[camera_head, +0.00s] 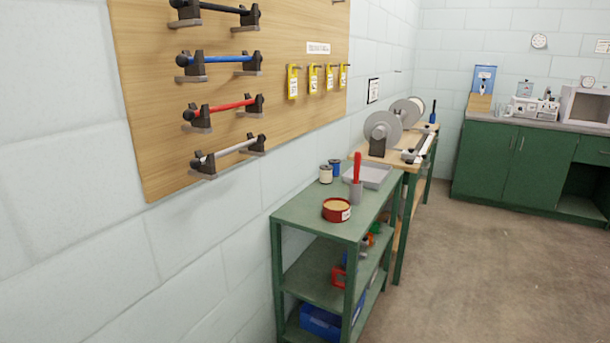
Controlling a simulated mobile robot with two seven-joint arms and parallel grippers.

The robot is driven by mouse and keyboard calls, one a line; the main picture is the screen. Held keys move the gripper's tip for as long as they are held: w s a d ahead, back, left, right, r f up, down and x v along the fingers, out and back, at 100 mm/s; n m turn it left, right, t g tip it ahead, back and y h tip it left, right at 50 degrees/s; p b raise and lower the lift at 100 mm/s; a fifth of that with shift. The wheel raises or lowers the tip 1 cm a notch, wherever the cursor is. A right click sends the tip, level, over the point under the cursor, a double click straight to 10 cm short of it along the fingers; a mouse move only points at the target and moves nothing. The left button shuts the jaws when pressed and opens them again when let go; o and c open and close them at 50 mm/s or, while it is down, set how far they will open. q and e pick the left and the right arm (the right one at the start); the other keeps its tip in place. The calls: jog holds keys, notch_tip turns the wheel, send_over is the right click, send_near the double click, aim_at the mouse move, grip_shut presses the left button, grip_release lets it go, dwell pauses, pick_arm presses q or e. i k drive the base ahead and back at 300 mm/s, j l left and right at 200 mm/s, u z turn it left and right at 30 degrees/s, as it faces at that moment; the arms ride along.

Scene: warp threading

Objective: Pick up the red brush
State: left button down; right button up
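A red brush (357,167) stands upright with its red handle up, its lower part in or joined to a small grey cup-like piece (356,193). It is on the top of the green shelf unit (310,214), near the right edge. I cannot tell whether the grey piece is a holder or part of the brush. Neither of my grippers shows in the head view.
Beside the brush are a red tin (337,211), a grey tray (372,176) and small spools (326,174). A wooden board (225,100) with coloured bars hangs on the left wall. A wooden bench with reels (382,132) stands behind. The floor (480,265) at right is clear.

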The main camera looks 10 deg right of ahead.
aim_at(357, 154)
jog(key=i+l+u, duration=0.45)
jog(key=l, duration=0.15)
jog(key=l+u, duration=0.2)
jog(key=i+l+u, duration=0.25)
jog(key=l, duration=0.25)
jog(key=l+u, duration=0.2)
jog(key=l, duration=0.15)
